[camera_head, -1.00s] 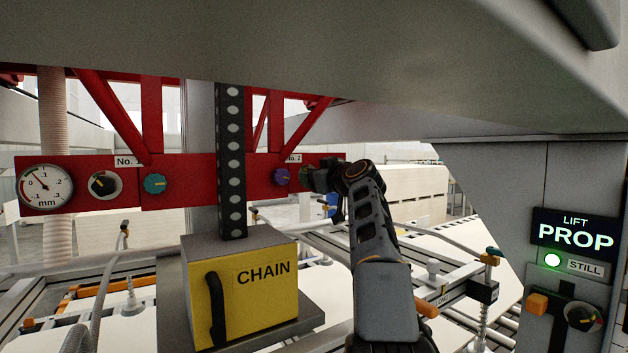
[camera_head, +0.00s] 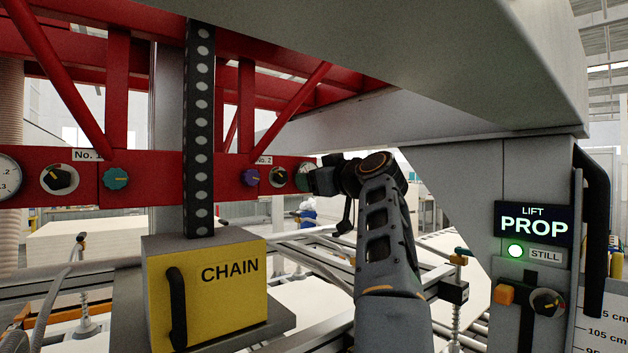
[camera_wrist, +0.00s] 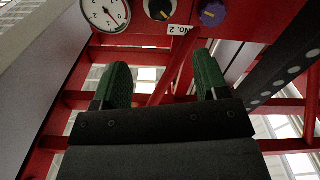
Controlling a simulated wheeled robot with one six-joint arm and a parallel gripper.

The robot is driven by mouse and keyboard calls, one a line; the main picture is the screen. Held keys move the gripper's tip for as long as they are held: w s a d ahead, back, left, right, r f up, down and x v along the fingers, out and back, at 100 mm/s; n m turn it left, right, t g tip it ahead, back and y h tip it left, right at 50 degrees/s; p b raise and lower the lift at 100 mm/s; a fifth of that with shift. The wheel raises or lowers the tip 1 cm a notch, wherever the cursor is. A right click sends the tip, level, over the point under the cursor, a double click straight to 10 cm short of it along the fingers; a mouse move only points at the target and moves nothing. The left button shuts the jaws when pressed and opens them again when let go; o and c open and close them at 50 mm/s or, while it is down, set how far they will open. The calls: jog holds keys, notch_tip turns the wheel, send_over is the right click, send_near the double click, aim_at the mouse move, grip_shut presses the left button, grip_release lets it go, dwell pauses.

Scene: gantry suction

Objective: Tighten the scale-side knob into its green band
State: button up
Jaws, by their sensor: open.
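The red beam (camera_head: 140,195) carries a purple knob (camera_head: 250,177) with a yellow pointer and a black knob (camera_head: 278,176) by the "No. 2" label. A teal knob (camera_head: 115,178) sits by "No. 1". In the wrist view, seen upside down, are the purple knob (camera_wrist: 212,13), black knob (camera_wrist: 160,8) and a round gauge (camera_wrist: 105,12). My gripper (camera_head: 304,178) is at the beam, right of the black knob. Its green fingers (camera_wrist: 160,80) are apart and hold nothing.
A yellow CHAIN box (camera_head: 215,300) and a dark perforated post (camera_head: 199,120) stand left of my arm. On the right column are a "LIFT PROP" sign (camera_head: 533,222), green lamp, black knob (camera_head: 547,302) and cm scale (camera_head: 597,325). A grey overhead beam (camera_head: 470,70) hangs above.

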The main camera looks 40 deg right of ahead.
jog(key=n+t+h+p, duration=0.2)
jog(key=n+t+p, duration=0.2)
jog(key=n, duration=2.7)
send_near(282, 174)
jog(key=p+x, duration=0.6)
jog(key=x, duration=0.2)
jog(key=shift+p, duration=0.3)
jog(key=shift+d, duration=0.1)
